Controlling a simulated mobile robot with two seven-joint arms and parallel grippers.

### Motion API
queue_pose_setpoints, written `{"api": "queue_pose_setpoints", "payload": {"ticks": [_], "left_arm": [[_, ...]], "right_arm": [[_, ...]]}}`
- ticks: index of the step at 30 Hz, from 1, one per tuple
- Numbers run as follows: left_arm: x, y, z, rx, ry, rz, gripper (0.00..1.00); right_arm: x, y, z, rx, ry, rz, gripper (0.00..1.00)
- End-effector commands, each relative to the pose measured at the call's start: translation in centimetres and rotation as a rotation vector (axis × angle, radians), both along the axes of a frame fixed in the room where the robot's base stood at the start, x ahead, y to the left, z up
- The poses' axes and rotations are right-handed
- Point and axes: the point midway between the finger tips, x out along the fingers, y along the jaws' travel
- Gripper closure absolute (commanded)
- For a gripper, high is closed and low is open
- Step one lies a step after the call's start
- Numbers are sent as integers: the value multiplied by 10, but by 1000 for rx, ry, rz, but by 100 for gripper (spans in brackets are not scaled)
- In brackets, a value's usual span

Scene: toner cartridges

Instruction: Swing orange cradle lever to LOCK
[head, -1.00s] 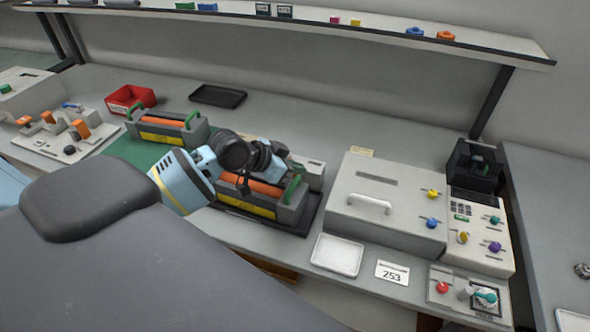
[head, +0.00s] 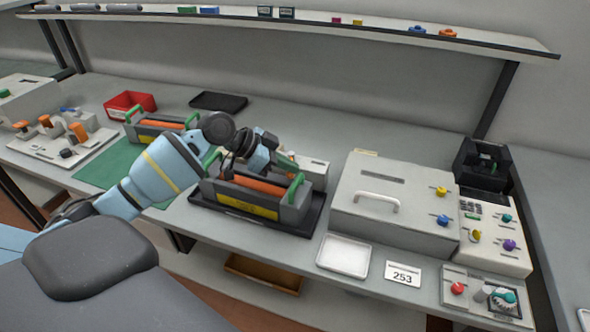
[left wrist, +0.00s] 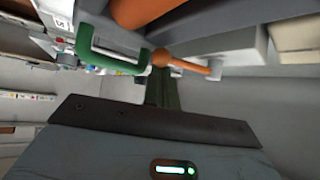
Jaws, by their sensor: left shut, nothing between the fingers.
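The toner cartridge (head: 250,205), grey with green end handles, an orange roller and a yellow label, sits in the dark cradle (head: 309,228) at mid-bench. My left gripper (head: 284,165) is over the cartridge's back right part, close to its right green handle. In the left wrist view, the orange lever (left wrist: 190,63) with a round knob lies just past the tips of my shut, empty fingers (left wrist: 162,78); I cannot tell whether they touch. The green handle (left wrist: 105,60) is beside it. In the head view my gripper mostly hides the lever. My right gripper is out of view.
A second cartridge (head: 155,125) stands behind left on the green mat (head: 115,165). A grey box (head: 312,172) sits behind the cradle. A large lidded unit (head: 385,195) is to the right. A white tray (head: 343,255) lies in front, and a shelf (head: 300,25) runs above.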

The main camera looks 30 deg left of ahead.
Motion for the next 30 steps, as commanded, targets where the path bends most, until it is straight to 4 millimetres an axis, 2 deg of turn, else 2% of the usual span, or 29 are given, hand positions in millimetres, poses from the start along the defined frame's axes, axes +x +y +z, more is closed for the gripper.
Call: {"api": "queue_pose_setpoints", "payload": {"ticks": [1, 2, 9, 30], "left_arm": [[-1, 3, -9, -1, 9, -35, 100], [-2, 4, -8, -2, 6, -53, 100], [-6, 11, 1, -5, -4, -77, 100], [-8, 18, 1, -5, -5, -75, 100]], "right_arm": [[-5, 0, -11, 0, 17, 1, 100], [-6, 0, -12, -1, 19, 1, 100], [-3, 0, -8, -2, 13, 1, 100], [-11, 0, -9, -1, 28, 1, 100]]}}
